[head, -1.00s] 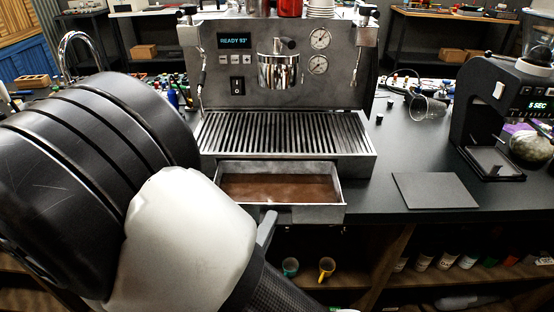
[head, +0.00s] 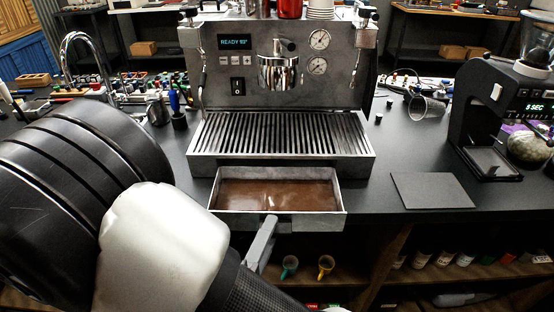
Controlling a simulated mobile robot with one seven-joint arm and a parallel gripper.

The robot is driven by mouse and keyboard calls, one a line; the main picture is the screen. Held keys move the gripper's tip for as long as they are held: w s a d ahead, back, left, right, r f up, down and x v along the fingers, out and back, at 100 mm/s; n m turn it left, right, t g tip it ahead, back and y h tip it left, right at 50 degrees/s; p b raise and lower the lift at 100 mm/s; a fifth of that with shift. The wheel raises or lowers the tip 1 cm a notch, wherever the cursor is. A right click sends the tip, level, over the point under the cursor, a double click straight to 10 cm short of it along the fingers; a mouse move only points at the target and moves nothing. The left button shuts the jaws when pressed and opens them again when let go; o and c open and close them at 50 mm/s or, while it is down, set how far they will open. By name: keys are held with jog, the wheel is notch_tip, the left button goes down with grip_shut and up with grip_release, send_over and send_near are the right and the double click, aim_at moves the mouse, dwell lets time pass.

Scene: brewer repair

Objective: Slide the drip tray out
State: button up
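The drip tray (head: 330,194) is a metal drawer holding brown liquid. It sticks out toward me from under the slatted grate (head: 280,135) of the espresso machine (head: 218,85), past the counter's front edge. It looks level. My gripper (head: 266,240) is at the front of the tray, low and left of its middle. One grey finger shows close to the tray's front face. The other finger, and any handle between them, are hidden, so I cannot tell whether it is gripping.
A flat dark mat (head: 433,190) lies on the counter right of the tray. A coffee grinder (head: 490,115) stands further right. My arm covers the left front.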

jog(key=v, duration=1.6)
jog(key=w+d+r+m+g+y, duration=0.1)
jog(key=w+d+r+m+g, duration=0.15)
jog(key=d+m+g, duration=0.45)
jog(key=w+d+r+m+g, duration=0.2)
jog(key=d+r+m+g, duration=0.15)
jog(key=d+g, duration=0.6)
jog(key=w+d+r+m+t+y, duration=0.2)
jog(key=r+t+y, duration=0.1)
jog(key=r, duration=0.2)
jog(key=w+d+r+m+t+y, duration=0.2)
jog(key=w+d+r+t, duration=0.1)
jog(key=r, duration=0.1)
notch_tip(320, 180, up, 15)
jog(key=p, duration=1.4)
jog(key=shift+s+a+f+n+g, duration=0.15)
jog(key=shift+a+f+n+g, duration=0.05)
jog(key=shift+a+n+g, duration=0.2)
